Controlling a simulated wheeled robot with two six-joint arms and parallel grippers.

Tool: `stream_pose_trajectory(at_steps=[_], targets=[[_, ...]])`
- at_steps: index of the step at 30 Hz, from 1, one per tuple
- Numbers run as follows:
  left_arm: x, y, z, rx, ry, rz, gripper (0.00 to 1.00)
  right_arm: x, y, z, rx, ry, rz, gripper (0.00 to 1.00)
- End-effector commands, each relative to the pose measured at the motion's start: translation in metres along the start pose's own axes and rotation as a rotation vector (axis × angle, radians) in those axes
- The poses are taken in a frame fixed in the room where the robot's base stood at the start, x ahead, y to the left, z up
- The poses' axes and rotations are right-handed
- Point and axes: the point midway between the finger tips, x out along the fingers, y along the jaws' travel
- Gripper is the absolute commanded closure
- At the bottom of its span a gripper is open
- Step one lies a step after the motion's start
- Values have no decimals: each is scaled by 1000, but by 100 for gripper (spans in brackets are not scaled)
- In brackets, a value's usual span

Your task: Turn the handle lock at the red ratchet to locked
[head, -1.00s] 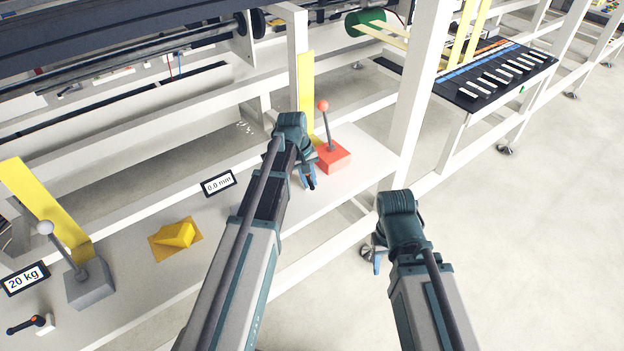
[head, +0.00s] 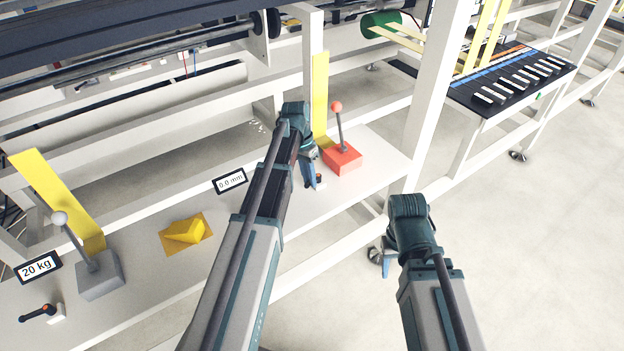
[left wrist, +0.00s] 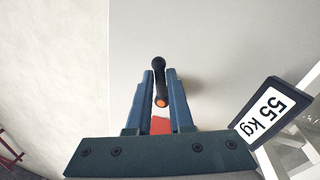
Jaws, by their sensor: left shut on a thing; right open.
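The red ratchet (head: 342,160), a red block with a grey lever and a red ball knob, stands at the right end of the white shelf. Its handle lock, a black bar with an orange button, shows in the left wrist view (left wrist: 160,74) between the fingers. My left gripper (head: 313,184) is shut on this handle, just in front of the red block. In the head view my fingers and wrist hide most of the handle. A bit of red (left wrist: 160,125) shows between the fingers. My right gripper (head: 386,264) is open and empty, off the shelf's front edge.
A grey ratchet (head: 99,277) with its own black handle lock (head: 40,313) and a "20 kg" display (head: 38,267) stand at left. A yellow block (head: 186,231) and a "0.0 mm" display (head: 230,181) lie between. A "55 kg" display (left wrist: 270,113) is near my left gripper. A white post (head: 440,90) rises at right.

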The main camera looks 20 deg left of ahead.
Motion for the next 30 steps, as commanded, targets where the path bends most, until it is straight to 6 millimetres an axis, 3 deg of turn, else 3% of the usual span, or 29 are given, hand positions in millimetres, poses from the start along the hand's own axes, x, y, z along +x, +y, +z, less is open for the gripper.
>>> stream_pose_trajectory(at_steps=[12, 30], targets=[[-2, -10, -3, 237, -47, -1, 100, 0, 0, 0, 0, 0, 0, 50], [-2, -12, -4, 302, -60, -2, 100, 0, 0, 0, 0, 0, 0, 50]])
